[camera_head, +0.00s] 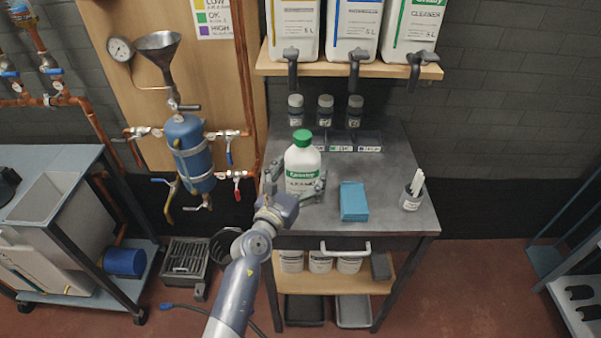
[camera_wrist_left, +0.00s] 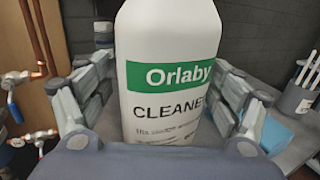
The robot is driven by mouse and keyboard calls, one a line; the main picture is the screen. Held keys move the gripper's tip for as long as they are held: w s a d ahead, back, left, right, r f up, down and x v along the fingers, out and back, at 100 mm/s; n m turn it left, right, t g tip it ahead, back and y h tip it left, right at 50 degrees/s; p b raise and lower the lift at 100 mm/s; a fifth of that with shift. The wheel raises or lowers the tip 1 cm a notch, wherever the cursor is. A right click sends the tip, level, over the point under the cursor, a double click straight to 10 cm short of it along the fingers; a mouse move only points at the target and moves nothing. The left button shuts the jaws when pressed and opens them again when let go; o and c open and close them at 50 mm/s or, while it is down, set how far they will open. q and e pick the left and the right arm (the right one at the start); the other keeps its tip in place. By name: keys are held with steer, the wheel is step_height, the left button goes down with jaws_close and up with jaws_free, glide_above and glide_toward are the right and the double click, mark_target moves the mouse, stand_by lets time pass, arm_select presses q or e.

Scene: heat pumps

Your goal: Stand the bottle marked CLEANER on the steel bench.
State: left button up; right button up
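The white CLEANER bottle (camera_head: 302,165) with a green cap and green Orlaby label is upright over the front left of the steel bench (camera_head: 345,222). It appears to stand on the bench top; my gripper partly hides its base. In the left wrist view the bottle (camera_wrist_left: 165,105) fills the middle, label facing me. My left gripper (camera_head: 296,180) has one finger on each side of the bottle. The fingers look spread, with a small gap at the left side; contact on the right side is unclear. My right gripper is not in view.
Several dark jars (camera_head: 325,110) and labelled bins (camera_head: 340,142) are behind. A shelf (camera_head: 345,68) with large canisters hangs above. A blue tank (camera_head: 190,150) with pipes is left.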

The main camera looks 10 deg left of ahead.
arm_select(q)
steer(key=shift+r, duration=0.15)
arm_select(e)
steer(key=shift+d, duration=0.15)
arm_select(q)
steer(key=shift+s, duration=0.1)
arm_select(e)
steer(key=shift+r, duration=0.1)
arm_select(q)
steer(key=b+v, duration=0.1)
steer(key=v, duration=0.9)
steer(key=shift+s+a, duration=0.1)
steer(key=shift+s, duration=0.15)
steer(key=shift+s+a, duration=0.1)
steer(key=shift+s, duration=0.55)
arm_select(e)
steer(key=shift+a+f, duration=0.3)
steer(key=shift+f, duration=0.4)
arm_select(q)
steer(key=shift+r, duration=0.1)
